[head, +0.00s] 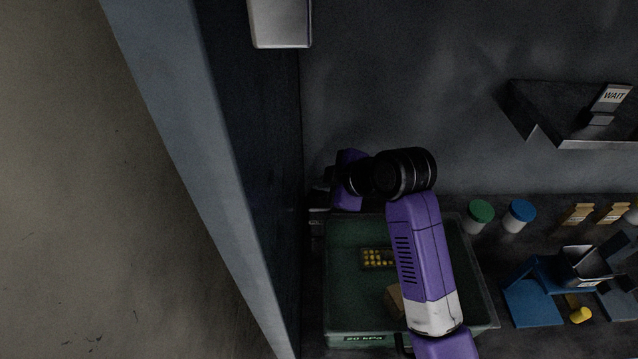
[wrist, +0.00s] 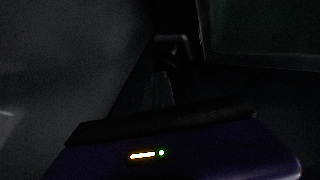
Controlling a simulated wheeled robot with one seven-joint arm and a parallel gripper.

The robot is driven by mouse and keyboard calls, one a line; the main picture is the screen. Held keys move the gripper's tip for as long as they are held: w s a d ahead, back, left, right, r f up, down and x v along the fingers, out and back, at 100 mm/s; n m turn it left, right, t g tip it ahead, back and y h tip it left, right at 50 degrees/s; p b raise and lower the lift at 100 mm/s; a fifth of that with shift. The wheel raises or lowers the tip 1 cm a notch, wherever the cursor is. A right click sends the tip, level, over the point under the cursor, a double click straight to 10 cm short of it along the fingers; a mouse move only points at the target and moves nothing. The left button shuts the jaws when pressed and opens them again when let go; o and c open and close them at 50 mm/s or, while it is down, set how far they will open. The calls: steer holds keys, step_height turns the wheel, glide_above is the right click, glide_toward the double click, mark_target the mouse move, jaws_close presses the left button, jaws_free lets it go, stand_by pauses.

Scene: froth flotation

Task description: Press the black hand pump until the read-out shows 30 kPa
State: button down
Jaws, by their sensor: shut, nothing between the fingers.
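The read-out (head: 363,338) is on the front of a dark green glovebox-like tray (head: 340,290) in the head view and appears to show 20 kPa. My purple arm crosses in front of this tray and bends left at its top. My gripper (wrist: 163,88) shows dimly in the wrist view, shut and empty. In the head view it is mostly hidden behind my wrist, near the tray's back left corner. I cannot make out the black hand pump for certain; a dark shape with a pale edge (wrist: 172,42) is ahead of the fingers. Contact cannot be told.
A tall grey-blue wall edge (head: 190,150) stands close on the left. Green-lidded (head: 480,212) and blue-lidded (head: 519,215) jars, a blue stand (head: 533,300) and a yellow piece (head: 579,314) are right of the tray. A shelf with a WAIT sign (head: 613,97) is above.

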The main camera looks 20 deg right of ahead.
mark_target(322, 193)
steer(key=shift+f, duration=0.35)
steer(key=shift+r, duration=0.1)
stand_by(0.3)
steer(key=shift+r+p, duration=1.75)
steer(key=shift+r, duration=0.3)
steer(key=shift+r, duration=2.45)
